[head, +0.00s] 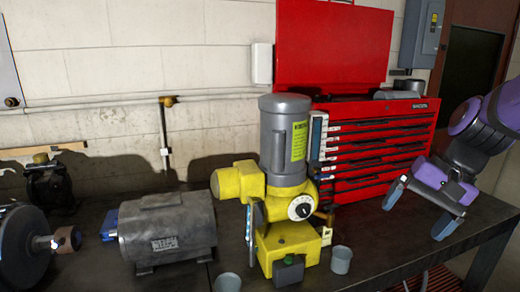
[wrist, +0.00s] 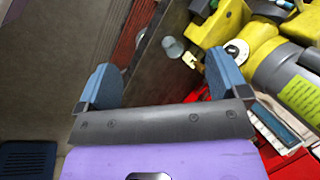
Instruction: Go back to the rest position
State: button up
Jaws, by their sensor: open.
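My gripper (head: 420,208) is at the right in the head view, over the right front part of the dark workbench (head: 400,244). Its two blue-grey fingers are spread wide with nothing between them. In the wrist view my gripper (wrist: 157,88) also shows open and empty, with the bench edge beyond it. A yellow motor with a grey cylinder on top (head: 286,140) stands upright on the bench, left of my gripper and apart from it. A grey motor (head: 167,234) lies on the bench farther left.
A red tool chest (head: 372,150) with its lid raised stands behind my gripper. Two small grey cups (head: 341,260) (head: 228,283) stand near the yellow motor. A grinder (head: 25,245) is at the far left. The bench right of the yellow motor is mostly clear.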

jog(key=s+d+r+n+t+h, duration=0.2)
jog(key=s+r+n+t+h, duration=0.2)
jog(key=s+r, duration=0.3)
jog(key=s+n, duration=0.1)
jog(key=s, duration=0.2)
jog(key=shift+d+r, duration=0.25)
jog(key=shift+d, duration=0.05)
dwell(1.4)
